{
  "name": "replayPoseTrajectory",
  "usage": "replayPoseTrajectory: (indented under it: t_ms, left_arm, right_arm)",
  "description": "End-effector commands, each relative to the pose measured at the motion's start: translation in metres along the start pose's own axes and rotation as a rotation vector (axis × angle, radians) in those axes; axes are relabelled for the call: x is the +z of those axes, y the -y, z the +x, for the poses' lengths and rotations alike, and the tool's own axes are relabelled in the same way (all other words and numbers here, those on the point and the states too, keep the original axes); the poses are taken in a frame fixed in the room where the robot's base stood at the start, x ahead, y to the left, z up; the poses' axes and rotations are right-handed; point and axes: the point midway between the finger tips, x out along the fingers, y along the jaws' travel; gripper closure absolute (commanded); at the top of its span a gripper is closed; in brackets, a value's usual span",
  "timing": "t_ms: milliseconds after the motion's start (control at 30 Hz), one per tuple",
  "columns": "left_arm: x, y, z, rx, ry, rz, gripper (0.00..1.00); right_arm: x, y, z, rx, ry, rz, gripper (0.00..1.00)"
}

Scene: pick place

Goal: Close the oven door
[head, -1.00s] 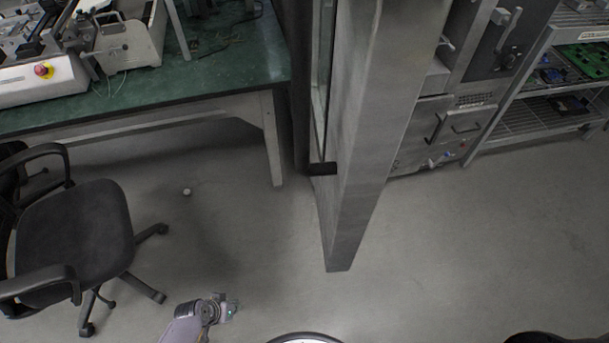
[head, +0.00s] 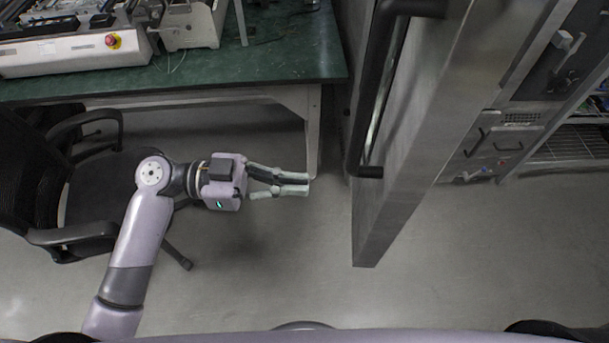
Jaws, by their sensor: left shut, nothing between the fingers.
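The oven door (head: 425,130) is a large grey metal panel that stands open, swung out from the oven toward me. A long black handle (head: 375,90) runs along its left face. The oven body (head: 490,135) shows behind the door at the right, partly hidden by it. My left gripper (head: 305,184) is shut and empty. It points right and is left of the door, apart from it and from the lower end of the handle. My right gripper is out of view.
A green-topped workbench (head: 280,65) with machines stands at the upper left. A black office chair (head: 50,195) is behind my left arm. A metal rack (head: 575,140) stands at the far right. The floor right of the door is clear.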

Motion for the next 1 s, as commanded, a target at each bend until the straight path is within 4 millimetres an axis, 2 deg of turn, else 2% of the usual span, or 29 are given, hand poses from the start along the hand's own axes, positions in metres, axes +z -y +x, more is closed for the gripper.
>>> replayPoseTrajectory:
  t_ms: [33,300,500,700,1000]
  left_arm:
    - [-0.007,0.000,0.011,0.002,-0.006,-0.003,1.00]
    - [-0.007,0.001,0.070,-0.001,-0.005,-0.006,1.00]
    - [-0.005,0.001,0.101,-0.004,-0.002,-0.006,1.00]
    - [-0.001,0.001,0.115,-0.004,0.001,-0.006,1.00]
    - [0.001,0.001,0.116,-0.004,0.001,-0.004,1.00]
  right_arm:
    - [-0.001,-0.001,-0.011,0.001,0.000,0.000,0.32]
    - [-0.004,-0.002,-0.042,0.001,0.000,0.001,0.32]
    - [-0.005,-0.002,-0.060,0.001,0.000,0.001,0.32]
    - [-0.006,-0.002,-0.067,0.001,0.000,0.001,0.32]
    - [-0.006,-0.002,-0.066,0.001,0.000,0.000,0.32]
